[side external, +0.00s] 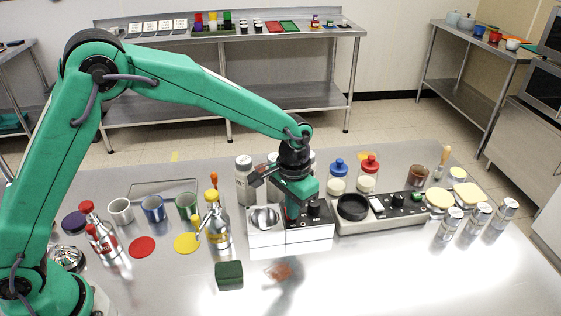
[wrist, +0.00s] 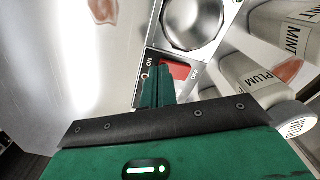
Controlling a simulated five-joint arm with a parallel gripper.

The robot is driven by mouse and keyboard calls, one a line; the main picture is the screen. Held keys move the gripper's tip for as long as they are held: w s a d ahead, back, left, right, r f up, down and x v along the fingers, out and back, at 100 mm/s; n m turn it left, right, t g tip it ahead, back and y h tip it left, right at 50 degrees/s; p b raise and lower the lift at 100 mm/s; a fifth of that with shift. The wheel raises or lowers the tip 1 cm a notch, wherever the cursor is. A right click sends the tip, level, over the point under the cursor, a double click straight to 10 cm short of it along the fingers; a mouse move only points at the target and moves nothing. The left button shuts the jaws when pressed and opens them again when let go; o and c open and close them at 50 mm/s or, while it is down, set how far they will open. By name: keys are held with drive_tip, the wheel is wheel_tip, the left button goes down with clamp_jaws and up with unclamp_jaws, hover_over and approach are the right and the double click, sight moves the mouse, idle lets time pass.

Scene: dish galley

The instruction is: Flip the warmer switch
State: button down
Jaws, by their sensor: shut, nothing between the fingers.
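My gripper (side external: 292,220) points down with its fingers together, over the white box with a dark top panel (side external: 318,222). In the wrist view my shut fingertips (wrist: 157,75) are at a red rocker switch (wrist: 181,70), which has a small ON label beside it. The fingers hide part of the switch, and I cannot tell whether they touch it or which way it is tipped. A round metal bowl (wrist: 192,20) sits just beyond the switch; the bowl also shows in the side view (side external: 265,218). The switch is hidden in the side view.
A grey unit with a black round pad (side external: 353,206) and knobs stands to the right. A grey bottle (side external: 244,178) and red- and blue-topped jars stand behind. In the wrist view, labelled MINT (wrist: 295,35) and PLUM (wrist: 255,80) bottles are close on the right. A green block (side external: 229,275) lies in front.

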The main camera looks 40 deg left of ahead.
drive_tip(key=shift+f, duration=0.3)
drive_tip(key=shift+r, duration=0.1)
idle(0.3)
drive_tip(key=shift+r, duration=3.4)
drive_tip(key=s+a+r+n+t, duration=0.1)
drive_tip(key=s+a+r+t, duration=0.2)
drive_tip(key=s+a+r, duration=0.75)
drive_tip(key=s+a+r+n+t, duration=0.1)
drive_tip(key=s+a+n+t, duration=0.1)
drive_tip(key=s+a, duration=0.7)
drive_tip(key=s, duration=0.4)
drive_tip(key=shift+s+a+r+t, duration=0.15)
drive_tip(key=shift+a+r+t, duration=0.05)
drive_tip(key=shift+a+t, duration=0.1)
